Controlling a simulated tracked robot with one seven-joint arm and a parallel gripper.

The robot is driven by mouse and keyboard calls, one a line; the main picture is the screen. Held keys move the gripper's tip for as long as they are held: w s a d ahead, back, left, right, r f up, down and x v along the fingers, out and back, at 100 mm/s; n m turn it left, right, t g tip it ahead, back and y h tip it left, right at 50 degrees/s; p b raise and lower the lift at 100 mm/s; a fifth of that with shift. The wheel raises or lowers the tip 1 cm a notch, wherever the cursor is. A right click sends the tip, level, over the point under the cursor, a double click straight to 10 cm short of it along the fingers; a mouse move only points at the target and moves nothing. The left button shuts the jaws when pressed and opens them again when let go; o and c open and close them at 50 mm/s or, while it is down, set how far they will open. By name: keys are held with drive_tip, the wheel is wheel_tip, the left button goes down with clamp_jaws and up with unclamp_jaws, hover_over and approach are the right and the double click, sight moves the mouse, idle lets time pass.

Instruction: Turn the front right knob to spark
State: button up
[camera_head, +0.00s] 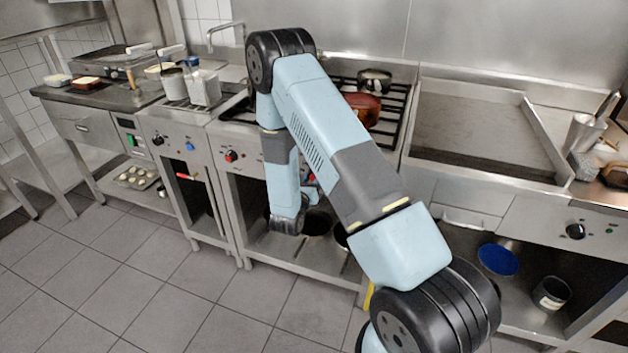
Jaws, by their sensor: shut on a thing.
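The range (275,162) has black grates on top and a steel front panel. A red knob (230,156) shows at the left of its panel. A small red and blue patch (309,178) shows farther right on the panel, between my forearm and upper arm; I cannot tell whether it is the front right knob. My forearm hangs down in front of the panel, and its wrist end is at the lower shelf's height. My gripper is hidden behind my own arm, so its hold on any knob cannot be seen.
A red-brown pot (363,108) and a steel pot (374,81) stand on the grates. A fryer-like unit (180,140) with a black and a blue knob is at left. A flat griddle (480,130) is at right. Tiled floor (130,260) is clear in front at left.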

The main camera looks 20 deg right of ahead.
drive_tip(key=n, duration=0.3)
drive_tip(key=shift+n, duration=2.2)
drive_tip(key=shift+a, duration=0.1)
drive_tip(key=o, duration=1.1)
drive_tip(key=shift+c, duration=0.2)
drive_tip(key=shift+s, duration=0.1)
drive_tip(key=v, duration=1.3)
drive_tip(key=shift+s+a, duration=0.2)
drive_tip(key=shift+s, duration=0.05)
